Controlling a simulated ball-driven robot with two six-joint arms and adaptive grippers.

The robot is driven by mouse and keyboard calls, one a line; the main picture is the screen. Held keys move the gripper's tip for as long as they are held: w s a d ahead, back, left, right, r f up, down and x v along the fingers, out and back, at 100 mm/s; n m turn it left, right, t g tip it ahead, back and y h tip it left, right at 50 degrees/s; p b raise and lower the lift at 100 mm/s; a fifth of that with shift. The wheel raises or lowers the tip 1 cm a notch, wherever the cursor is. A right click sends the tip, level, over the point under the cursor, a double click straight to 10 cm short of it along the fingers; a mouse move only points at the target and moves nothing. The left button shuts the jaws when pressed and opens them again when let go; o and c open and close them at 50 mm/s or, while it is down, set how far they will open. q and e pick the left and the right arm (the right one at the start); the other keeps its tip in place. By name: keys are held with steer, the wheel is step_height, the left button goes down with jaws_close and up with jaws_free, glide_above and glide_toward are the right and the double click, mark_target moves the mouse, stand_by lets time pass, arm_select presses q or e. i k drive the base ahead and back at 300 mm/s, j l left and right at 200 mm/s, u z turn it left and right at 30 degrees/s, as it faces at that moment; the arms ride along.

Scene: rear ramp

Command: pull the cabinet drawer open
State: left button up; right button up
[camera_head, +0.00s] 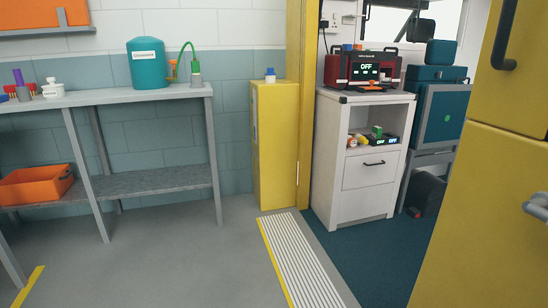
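The white cabinet (333,190) stands just past the yellow door frame, right of the middle. Its drawer (368,173) is flush with the cabinet front, so it looks closed. A dark bar handle (374,163) sits at the top of the drawer front. An open shelf above the drawer holds small items. Neither of my grippers shows in this view.
A ribbed ramp strip (300,262) with a yellow edge leads to dark blue flooring (378,250) before the cabinet. A narrow yellow cabinet (275,145) stands left of the doorway. A large yellow door (490,200) fills the right. A grey table (140,96) stands left; grey floor is clear.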

mark_target(368, 170)
steer(key=i+z, duration=0.1)
steer(key=i, duration=0.4)
steer(key=i+j+z, duration=0.1)
steer(key=i, duration=0.4)
steer(key=i+j+z, duration=0.1)
steer(key=i, duration=0.45)
steer(key=i+j+z, duration=0.1)
steer(key=i, duration=0.4)
